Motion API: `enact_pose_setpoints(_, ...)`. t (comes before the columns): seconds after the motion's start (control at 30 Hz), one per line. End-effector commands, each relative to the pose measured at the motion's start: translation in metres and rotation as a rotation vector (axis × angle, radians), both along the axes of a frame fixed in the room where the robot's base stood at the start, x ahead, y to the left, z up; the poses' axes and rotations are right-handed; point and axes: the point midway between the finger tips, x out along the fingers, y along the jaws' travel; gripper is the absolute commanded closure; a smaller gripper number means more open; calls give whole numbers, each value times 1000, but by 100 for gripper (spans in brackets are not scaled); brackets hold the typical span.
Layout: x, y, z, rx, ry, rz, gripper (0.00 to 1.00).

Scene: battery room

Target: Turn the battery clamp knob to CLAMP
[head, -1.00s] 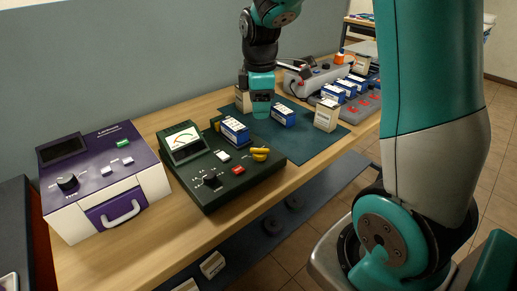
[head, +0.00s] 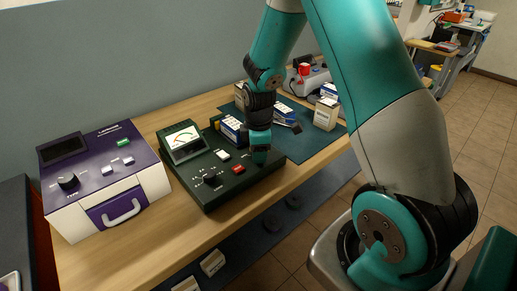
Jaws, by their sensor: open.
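The dark green tester (head: 215,190) stands on the wooden bench with a needle meter (head: 184,141) at its back left. A blue and white battery (head: 232,128) sits at its back right, beside my gripper. My gripper (head: 260,160) points down over the tester's right part, at the spot of the yellow knob. The knob is hidden behind it, so I cannot tell the knob's position or whether the fingers touch it. The jaws are open. A black knob (head: 211,177), a white button (head: 222,155) and a red button (head: 238,169) show on the tester's top.
A purple and white device (head: 104,180) stands to the left. Behind the tester, a dark mat (head: 298,150) holds a blue and white battery (head: 284,114) and a cream box (head: 325,114). Bare bench (head: 160,222) runs along the front.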

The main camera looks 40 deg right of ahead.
Motion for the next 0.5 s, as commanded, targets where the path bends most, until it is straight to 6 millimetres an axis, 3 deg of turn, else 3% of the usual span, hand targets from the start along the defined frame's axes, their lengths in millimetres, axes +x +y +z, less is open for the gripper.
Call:
enact_pose_setpoints(0.13, 0, 0, 0, 0, 0, 0, 48)
enact_pose_setpoints(0.3, 0, 0, 0, 0, 0, 0, 83)
enact_pose_setpoints(0.5, 0, 0, 1, 0, 0, -8, 82)
